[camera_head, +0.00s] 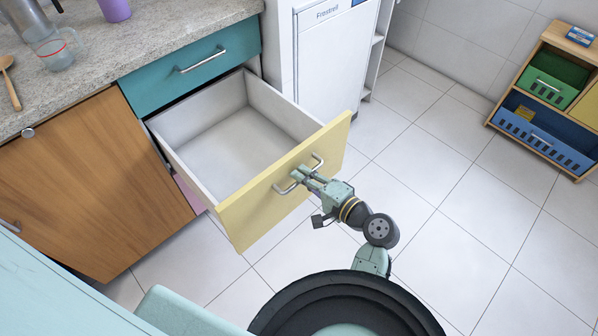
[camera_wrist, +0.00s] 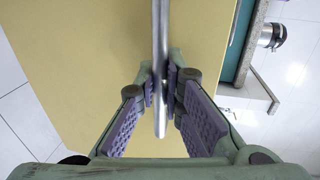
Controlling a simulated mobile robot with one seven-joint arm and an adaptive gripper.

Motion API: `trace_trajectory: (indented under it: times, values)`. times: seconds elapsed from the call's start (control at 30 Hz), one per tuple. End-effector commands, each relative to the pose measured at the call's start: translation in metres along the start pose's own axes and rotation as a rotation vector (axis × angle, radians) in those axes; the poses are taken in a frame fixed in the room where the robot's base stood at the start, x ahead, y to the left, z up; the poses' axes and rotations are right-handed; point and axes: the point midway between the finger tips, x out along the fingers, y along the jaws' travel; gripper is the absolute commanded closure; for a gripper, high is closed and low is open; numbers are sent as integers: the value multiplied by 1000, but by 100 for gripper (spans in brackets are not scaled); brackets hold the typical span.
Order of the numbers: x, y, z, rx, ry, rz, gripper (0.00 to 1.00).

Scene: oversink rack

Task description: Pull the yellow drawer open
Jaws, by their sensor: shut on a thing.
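The yellow drawer (camera_head: 290,185) stands pulled well out of the counter in the head view, and its pale inside is empty. Its metal bar handle (camera_head: 318,162) is on the yellow front. My gripper (camera_head: 300,173) is at the handle, with its fingers closed around the bar. In the wrist view the yellow front (camera_wrist: 90,60) fills much of the picture. The handle (camera_wrist: 160,50) runs between the two purple-padded fingers of my gripper (camera_wrist: 161,88), which press on it from both sides.
A teal drawer (camera_head: 190,65) above is shut. A brown cabinet door (camera_head: 95,180) is at the left. A white appliance (camera_head: 325,60) stands behind the drawer. A wooden shelf with bins (camera_head: 545,135) is at the far right. Tiled floor (camera_head: 450,190) is clear between.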

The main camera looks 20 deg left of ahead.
Motion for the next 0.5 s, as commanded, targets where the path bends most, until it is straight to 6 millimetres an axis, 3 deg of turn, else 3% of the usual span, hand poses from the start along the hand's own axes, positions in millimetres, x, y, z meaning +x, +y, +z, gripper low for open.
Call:
trace_trajectory:
  times: [0.23,0.27,0.5]
  values:
    - [0,0,0,0,0,-1,100]
    - [0,0,0,0,0,-1,89]
    - [0,0,0,0,0,0,73]
